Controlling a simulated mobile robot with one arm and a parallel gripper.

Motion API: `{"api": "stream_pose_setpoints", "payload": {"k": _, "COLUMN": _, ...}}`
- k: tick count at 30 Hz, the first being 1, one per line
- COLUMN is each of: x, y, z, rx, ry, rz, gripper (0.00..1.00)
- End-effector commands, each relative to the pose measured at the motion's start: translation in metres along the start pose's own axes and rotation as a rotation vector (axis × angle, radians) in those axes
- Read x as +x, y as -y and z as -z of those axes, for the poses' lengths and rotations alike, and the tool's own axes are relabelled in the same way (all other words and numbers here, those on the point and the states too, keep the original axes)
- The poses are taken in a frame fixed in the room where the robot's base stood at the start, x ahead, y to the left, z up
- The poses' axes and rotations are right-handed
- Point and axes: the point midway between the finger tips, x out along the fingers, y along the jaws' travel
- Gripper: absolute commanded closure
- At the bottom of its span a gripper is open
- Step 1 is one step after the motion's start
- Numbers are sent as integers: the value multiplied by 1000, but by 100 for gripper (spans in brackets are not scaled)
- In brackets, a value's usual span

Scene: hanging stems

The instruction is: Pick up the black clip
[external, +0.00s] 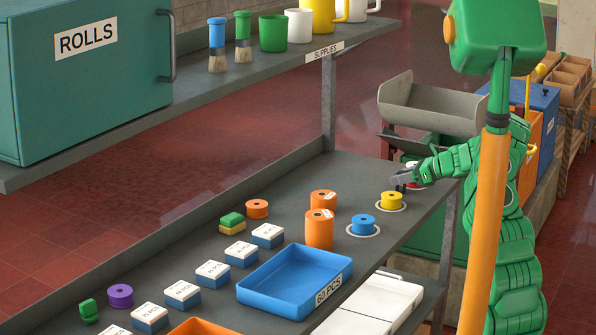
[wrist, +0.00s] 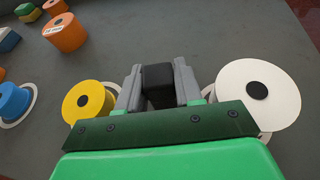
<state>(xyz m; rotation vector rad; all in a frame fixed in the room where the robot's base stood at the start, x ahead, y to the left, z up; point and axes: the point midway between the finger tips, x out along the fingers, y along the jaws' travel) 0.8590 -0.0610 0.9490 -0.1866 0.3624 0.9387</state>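The black clip (wrist: 158,78) shows in the wrist view as a small dark block between the two grey fingers of my gripper (wrist: 158,88). The fingers stand close along its left and right sides. I cannot tell whether they press on it or only flank it. Its lower part is hidden by the gripper. In the external view my gripper (external: 402,181) is low over the far right end of the grey table, just behind the yellow spool (external: 391,199). The clip cannot be made out clearly there.
In the wrist view the yellow spool (wrist: 87,101) is close on the left and a white spool (wrist: 258,95) close on the right. A blue spool (external: 363,223), orange spools (external: 319,230) and a blue tray (external: 290,275) stand nearer.

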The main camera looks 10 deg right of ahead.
Motion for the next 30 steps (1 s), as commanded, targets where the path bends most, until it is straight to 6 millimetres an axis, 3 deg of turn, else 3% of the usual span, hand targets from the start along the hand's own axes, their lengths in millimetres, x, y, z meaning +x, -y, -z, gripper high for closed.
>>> {"api": "stream_pose_setpoints", "payload": {"k": 3, "x": 0, "y": 0, "z": 0, "rx": 0, "ry": 0, "rz": 0, "gripper": 94}}
{"api": "stream_pose_setpoints", "payload": {"k": 11, "x": -1, "y": 0, "z": -2, "rx": 0, "ry": 0, "rz": 0, "gripper": 94}}
{"api": "stream_pose_setpoints", "payload": {"k": 19, "x": -14, "y": 0, "z": -31, "rx": -1, "ry": 1, "rz": 1, "gripper": 94}}
{"api": "stream_pose_setpoints", "payload": {"k": 30, "x": -43, "y": -28, "z": -59, "rx": -1, "ry": 3, "rz": 0, "gripper": 94}}
